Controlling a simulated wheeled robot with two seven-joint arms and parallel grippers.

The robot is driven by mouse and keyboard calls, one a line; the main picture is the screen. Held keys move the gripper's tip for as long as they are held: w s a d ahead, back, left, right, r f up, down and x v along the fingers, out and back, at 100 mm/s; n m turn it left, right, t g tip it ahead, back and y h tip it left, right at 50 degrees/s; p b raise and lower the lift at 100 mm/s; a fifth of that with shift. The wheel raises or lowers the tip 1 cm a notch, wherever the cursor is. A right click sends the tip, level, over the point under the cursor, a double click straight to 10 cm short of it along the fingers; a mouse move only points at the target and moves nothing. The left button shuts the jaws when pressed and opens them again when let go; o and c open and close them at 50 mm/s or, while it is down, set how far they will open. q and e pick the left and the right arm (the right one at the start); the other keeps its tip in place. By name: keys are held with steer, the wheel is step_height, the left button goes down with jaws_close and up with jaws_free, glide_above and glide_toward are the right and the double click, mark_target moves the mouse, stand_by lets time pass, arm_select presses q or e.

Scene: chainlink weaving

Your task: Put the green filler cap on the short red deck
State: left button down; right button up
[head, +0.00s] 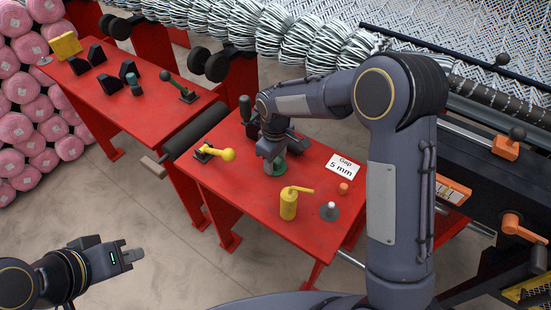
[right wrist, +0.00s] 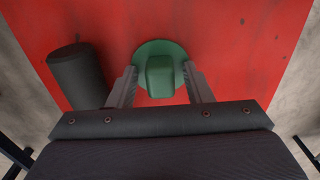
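The green filler cap (head: 277,169) is a round disc with a raised block-like grip. It rests on or very close to the nearer, right-hand red deck (head: 238,190); the gap, if any, is hard to judge. I cannot tell for certain that this deck is the short one. My right gripper (head: 272,156) points down over the cap. In the right wrist view the cap (right wrist: 160,72) lies between the fingertips, which are apart, with space on both sides of its grip. My left gripper (head: 133,255) is low at left, far from the decks, its fingers seen edge-on.
A dark cylinder (right wrist: 76,76) stands beside the cap. Another red deck (head: 140,110) carries black blocks.

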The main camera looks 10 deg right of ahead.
steer(key=shift+r, duration=0.45)
step_height(320, 180, up, 11)
steer(key=p, duration=0.2)
steer(key=s+d+r+m+t+y, duration=0.1)
steer(key=s+d+r+m+y, duration=0.15)
steer(key=s+d+r, duration=0.3)
steer(key=s+d+f+m+t, duration=0.1)
steer(key=s+m, duration=0.3)
steer(key=s, duration=0.7)
steer(key=s+d+m+t+y, duration=0.1)
steer(key=s+d+m+t, duration=0.2)
steer(key=s, duration=0.8)
steer(key=shift+d+f+m+t, duration=0.3)
steer(key=shift+d+f+m, duration=0.1)
steer(key=shift+d+m, duration=0.2)
